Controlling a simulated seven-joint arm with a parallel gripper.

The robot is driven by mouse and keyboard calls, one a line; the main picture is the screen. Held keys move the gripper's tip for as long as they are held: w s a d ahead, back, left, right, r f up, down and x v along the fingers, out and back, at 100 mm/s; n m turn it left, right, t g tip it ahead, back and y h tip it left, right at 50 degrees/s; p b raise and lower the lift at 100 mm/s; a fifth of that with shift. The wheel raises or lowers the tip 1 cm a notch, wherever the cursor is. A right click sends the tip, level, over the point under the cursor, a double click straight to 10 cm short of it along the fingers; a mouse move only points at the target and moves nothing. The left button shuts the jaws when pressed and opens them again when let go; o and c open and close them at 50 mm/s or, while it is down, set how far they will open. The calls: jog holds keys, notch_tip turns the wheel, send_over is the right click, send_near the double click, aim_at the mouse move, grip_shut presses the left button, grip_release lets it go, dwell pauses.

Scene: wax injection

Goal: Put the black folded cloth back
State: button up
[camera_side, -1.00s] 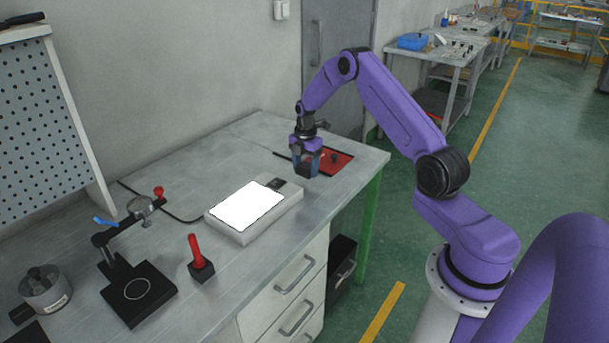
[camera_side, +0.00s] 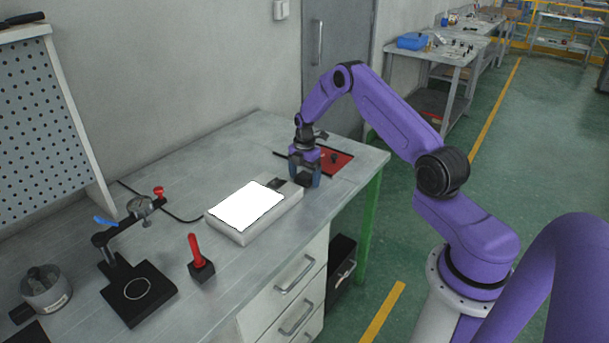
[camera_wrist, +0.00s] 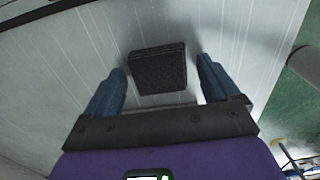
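The black folded cloth (camera_wrist: 158,68) shows in the wrist view as a small dark square block on the grey bench top. It lies between and just beyond my two fingers, with a visible gap on each side. In the side view the cloth (camera_side: 304,181) is a dark patch low between the fingers, partly hidden by them. My gripper (camera_side: 306,182) is open, pointing down at the bench between the white-topped box and the red mat. In the wrist view my gripper (camera_wrist: 163,85) has its blue fingers spread wide and touching nothing visible.
A box with a bright white top (camera_side: 246,208) lies just left of the gripper. A red mat (camera_side: 336,160) with a small dark item lies behind it. A red-handled tool (camera_side: 198,259) and a stand with a black base (camera_side: 138,291) are further left.

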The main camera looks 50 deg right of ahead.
aim_at(304, 176)
notch_tip(304, 176, up, 12)
jog(key=f, duration=0.1)
jog(key=s+a+r+m, duration=0.1)
jog(key=s+a+r, duration=0.3)
jog(key=a, duration=0.5)
jog(key=s+a+r+m, duration=0.1)
jog(key=s+a+r, duration=0.3)
jog(key=a, duration=0.5)
jog(key=s+a+r, duration=0.3)
jog(key=s+a, duration=0.1)
jog(key=a, duration=0.4)
jog(key=s+a+r+m, duration=0.1)
jog(key=s+a, duration=0.2)
jog(key=s, duration=0.4)
jog(key=s+a+r+m, duration=0.1)
jog(key=s+a+r, duration=0.15)
jog(key=s, duration=0.35)
jog(key=s+d+f+m, duration=0.1)
jog(key=s+d, duration=0.1)
jog(key=s, duration=1.2)
jog(key=shift+s+f, duration=0.15)
jog(key=shift+f, duration=0.2)
